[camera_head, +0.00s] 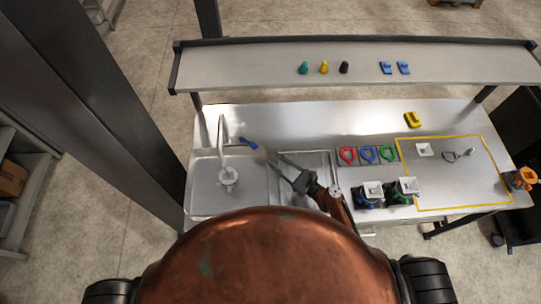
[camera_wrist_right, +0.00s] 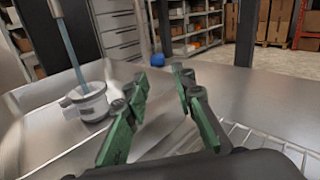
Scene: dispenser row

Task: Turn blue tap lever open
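The blue tap lever (camera_head: 247,143) sticks out to the right of the tap (camera_head: 222,130), at the back edge of the sink basin. In the right wrist view, its rounded blue end (camera_wrist_right: 157,60) shows just beyond my fingertips. My right gripper (camera_head: 277,163) reaches in over the metal work surface, to the right of and nearer than the lever. Its green-padded fingers (camera_wrist_right: 161,76) are spread apart with nothing between them. The fingers look apart from the lever. My left gripper is not in view.
A grey, cup-like vessel (camera_head: 228,182) stands in the basin (camera_head: 203,200) below the tap. A wire rack (camera_head: 318,160) lies right of the basin. Red, blue and green rings (camera_head: 368,155) and two dispensers stand further right. A raised shelf (camera_head: 250,68) spans the back.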

